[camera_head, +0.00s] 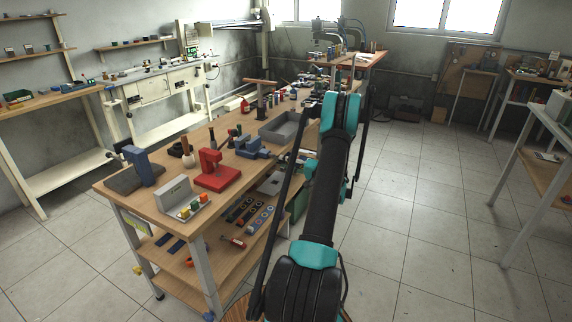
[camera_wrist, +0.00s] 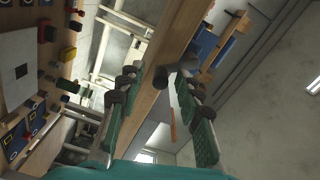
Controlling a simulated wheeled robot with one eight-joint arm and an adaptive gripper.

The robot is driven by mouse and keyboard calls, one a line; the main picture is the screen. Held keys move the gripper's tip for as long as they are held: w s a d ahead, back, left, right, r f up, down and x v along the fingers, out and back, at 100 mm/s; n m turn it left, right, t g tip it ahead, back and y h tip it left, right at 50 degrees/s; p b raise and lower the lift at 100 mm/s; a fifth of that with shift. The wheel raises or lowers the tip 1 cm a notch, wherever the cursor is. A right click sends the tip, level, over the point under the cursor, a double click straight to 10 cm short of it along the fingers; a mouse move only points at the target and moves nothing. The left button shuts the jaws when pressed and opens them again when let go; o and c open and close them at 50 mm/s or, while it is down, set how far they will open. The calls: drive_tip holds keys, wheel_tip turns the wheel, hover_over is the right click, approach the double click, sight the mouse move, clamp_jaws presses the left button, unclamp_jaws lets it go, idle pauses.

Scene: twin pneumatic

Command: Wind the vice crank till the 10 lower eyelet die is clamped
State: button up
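My gripper (camera_wrist: 158,82) shows in the wrist view as two green-padded fingers spread apart, with no object clearly held. A short dark grey bar with a rounded end (camera_wrist: 178,69) appears near the fingertips, at a wooden table edge; I cannot tell whether it is the vice crank or whether a finger touches it. In the head view, a blue vice-like device (camera_head: 252,147) stands on the long workbench. My arm reaches forward along the bench's right side, and my gripper is not distinguishable there. I cannot identify the 10 lower eyelet die.
Open tiled floor (camera_head: 410,210) lies to the right. Another table (camera_head: 535,165) stands at far right.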

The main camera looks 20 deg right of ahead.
drive_tip(key=v, duration=1.2)
